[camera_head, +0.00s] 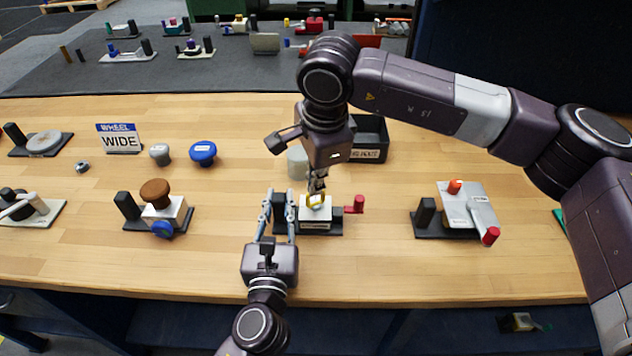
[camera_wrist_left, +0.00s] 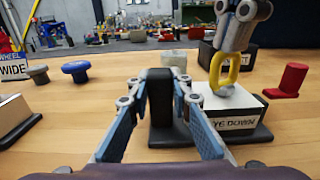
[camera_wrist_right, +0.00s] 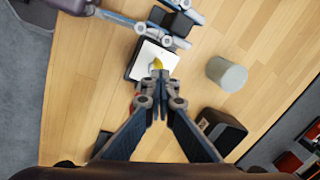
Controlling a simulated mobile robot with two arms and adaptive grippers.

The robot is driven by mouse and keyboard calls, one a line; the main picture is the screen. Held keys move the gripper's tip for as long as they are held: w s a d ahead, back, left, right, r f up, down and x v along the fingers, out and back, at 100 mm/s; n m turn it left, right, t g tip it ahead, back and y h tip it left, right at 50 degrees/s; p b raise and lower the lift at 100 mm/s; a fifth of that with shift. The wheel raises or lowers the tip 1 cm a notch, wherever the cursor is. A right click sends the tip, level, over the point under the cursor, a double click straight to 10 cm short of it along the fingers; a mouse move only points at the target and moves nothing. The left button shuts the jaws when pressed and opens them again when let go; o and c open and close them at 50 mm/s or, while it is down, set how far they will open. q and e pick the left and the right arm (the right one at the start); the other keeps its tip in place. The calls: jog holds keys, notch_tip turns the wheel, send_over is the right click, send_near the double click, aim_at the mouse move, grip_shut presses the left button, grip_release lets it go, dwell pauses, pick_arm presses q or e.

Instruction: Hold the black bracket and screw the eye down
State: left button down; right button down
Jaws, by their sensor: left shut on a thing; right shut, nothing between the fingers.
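The black bracket (camera_wrist_left: 161,98) stands upright at the left end of a dark base. My left gripper (camera_head: 279,200) is shut on it, one finger on each side. Beside it on the base sits a white block (camera_head: 316,211) labelled "EYE DOWN" with a yellow eye (camera_wrist_left: 226,70) standing up from its top.
A pale grey cylinder (camera_head: 297,162) and a black bin (camera_head: 368,140) stand behind the block. A unit with a red-tipped lever (camera_head: 468,208) is to the right, and one with a brown knob (camera_head: 156,207) to the left. The wooden table (camera_head: 360,270) is clear in front.

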jog(key=m, duration=0.3)
jog(key=shift+f, duration=0.1)
jog(key=c, duration=2.1)
grip_release()
jog(key=shift+h, duration=0.3)
jog(key=r, duration=0.4)
jog(key=s+r, duration=0.1)
jog(key=r, duration=0.3)
jog(key=s+r, duration=0.1)
jog(key=r, duration=0.3)
jog(key=shift+s+d, duration=0.15)
jog(key=shift+s, duration=0.05)
